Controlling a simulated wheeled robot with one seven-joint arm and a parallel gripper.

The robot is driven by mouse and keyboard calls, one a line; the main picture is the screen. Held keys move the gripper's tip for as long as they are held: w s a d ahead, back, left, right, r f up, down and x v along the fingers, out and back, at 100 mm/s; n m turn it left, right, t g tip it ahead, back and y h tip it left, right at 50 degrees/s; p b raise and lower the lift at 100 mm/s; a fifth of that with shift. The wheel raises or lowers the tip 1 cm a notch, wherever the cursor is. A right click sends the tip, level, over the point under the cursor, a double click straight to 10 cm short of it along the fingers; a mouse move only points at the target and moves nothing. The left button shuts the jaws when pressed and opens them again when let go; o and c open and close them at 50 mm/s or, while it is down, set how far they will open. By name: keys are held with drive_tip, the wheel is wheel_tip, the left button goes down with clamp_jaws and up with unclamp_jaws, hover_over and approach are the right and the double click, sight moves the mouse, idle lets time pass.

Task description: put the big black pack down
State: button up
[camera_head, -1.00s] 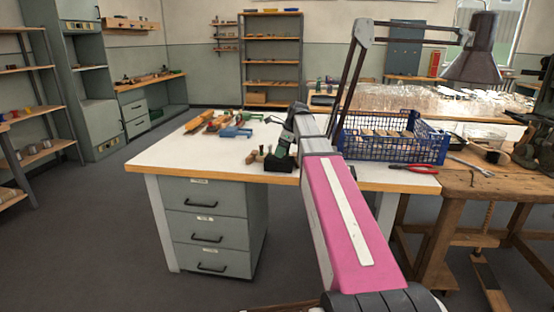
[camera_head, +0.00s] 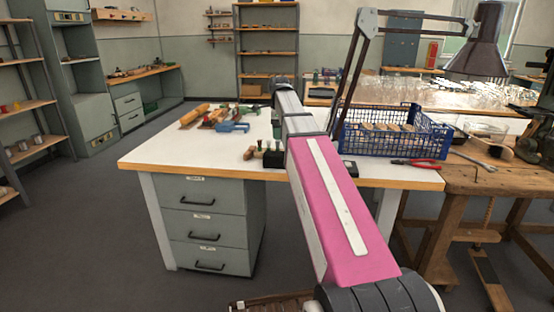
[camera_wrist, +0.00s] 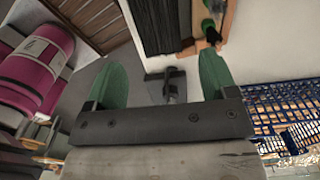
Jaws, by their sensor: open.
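My gripper (camera_wrist: 162,85) shows in the wrist view with its two green fingers spread wide apart and nothing held between them. A dark ribbed block (camera_wrist: 165,22), which looks like the big black pack, shows beyond the fingertips at the top of that view, apart from them. Its far end is cut off by the frame. In the head view my arm reaches over the white table (camera_head: 190,150), and the gripper itself is too small and dark to make out there. I cannot pick out the pack surely in the head view.
A small black stand with upright handles (camera_head: 268,157) is near the table's front edge. A black block (camera_head: 350,168) shows right of my arm. A blue crate (camera_head: 395,140), red pliers (camera_head: 415,162) and a lamp (camera_head: 482,50) are at the right. The left front tabletop is clear.

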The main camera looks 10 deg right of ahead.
sight(278, 153)
drive_tip(key=shift+s+a+f, duration=0.1)
drive_tip(key=shift+a+f, duration=0.05)
drive_tip(key=shift+f, duration=2.45)
drive_tip(key=shift+a+f, duration=0.1)
drive_tip(key=shift+f, duration=2.45)
drive_tip(key=c, duration=0.9)
drive_tip(key=shift+o, duration=0.2)
drive_tip(key=shift+r, duration=0.1)
